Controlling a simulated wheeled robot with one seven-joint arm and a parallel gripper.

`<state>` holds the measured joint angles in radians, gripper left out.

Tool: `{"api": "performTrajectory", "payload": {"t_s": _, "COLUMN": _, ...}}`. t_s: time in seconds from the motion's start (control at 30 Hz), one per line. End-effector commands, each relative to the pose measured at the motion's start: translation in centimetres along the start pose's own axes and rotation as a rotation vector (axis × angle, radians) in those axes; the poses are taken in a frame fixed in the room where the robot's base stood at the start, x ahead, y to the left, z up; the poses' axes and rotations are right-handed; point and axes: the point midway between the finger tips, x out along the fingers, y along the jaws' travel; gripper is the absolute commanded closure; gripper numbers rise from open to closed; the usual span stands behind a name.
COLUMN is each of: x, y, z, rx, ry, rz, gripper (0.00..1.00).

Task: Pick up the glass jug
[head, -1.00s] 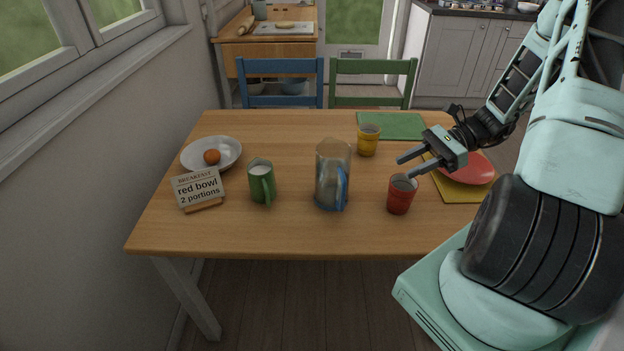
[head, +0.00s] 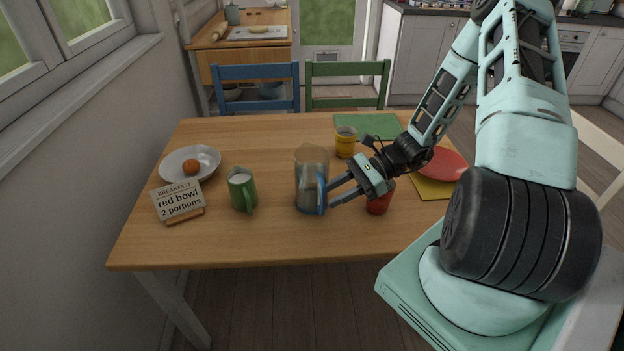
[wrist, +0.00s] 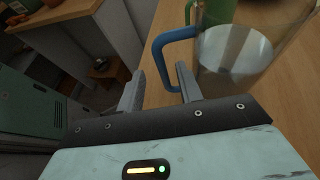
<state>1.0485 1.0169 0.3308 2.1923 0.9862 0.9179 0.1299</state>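The glass jug (head: 309,180) is clear with a blue handle and stands upright near the middle of the wooden table. In the wrist view the jug (wrist: 240,50) is at the upper right, and its blue handle (wrist: 160,45) extends toward my fingers. My gripper (head: 330,192) is at the jug's right side, by the handle. In the wrist view my gripper (wrist: 158,85) is open, with the handle's end near or between the fingertips; I cannot tell whether they touch it.
A red cup (head: 378,203) stands just below my wrist. A sign (head: 179,201), a white bowl (head: 175,163) and a red plate (head: 443,163) are farther out. The table's front middle is clear.

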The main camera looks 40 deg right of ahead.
Motion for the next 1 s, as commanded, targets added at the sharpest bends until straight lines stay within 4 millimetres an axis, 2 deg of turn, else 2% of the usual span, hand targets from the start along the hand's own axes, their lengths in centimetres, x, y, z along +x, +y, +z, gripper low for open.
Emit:
{"api": "performTrajectory", "payload": {"t_s": 0.1, "x": 1.9, "y": -0.2, "z": 0.3, "rx": 0.001, "ry": -0.003, "rz": 0.003, "gripper": 0.64}}
{"api": "performTrajectory", "payload": {"t_s": 0.2, "x": 3.0, "y": -0.2, "z": 0.2, "rx": 0.000, "ry": -0.002, "rz": 0.001, "gripper": 0.64}}
{"api": "performTrajectory", "payload": {"t_s": 0.5, "x": 3.5, "y": -0.3, "z": 0.1, "rx": -0.001, "ry": 0.001, "rz": 0.000, "gripper": 0.64}}
{"api": "performTrajectory", "payload": {"t_s": 0.53, "x": 3.4, "y": -0.3, "z": 0.1, "rx": -0.001, "ry": 0.001, "rz": 0.000, "gripper": 0.70}}
{"api": "performTrajectory", "payload": {"t_s": 0.63, "x": 3.4, "y": -0.3, "z": 0.1, "rx": -0.001, "ry": 0.000, "rz": 0.000, "gripper": 0.98}}
{"api": "performTrajectory", "payload": {"t_s": 0.67, "x": 3.4, "y": -0.3, "z": 0.1, "rx": -0.001, "ry": 0.000, "rz": 0.000, "gripper": 1.00}}
{"api": "performTrajectory", "payload": {"t_s": 1.0, "x": 3.4, "y": -0.3, "z": 0.1, "rx": -0.001, "ry": 0.000, "rz": 0.000, "gripper": 1.00}}
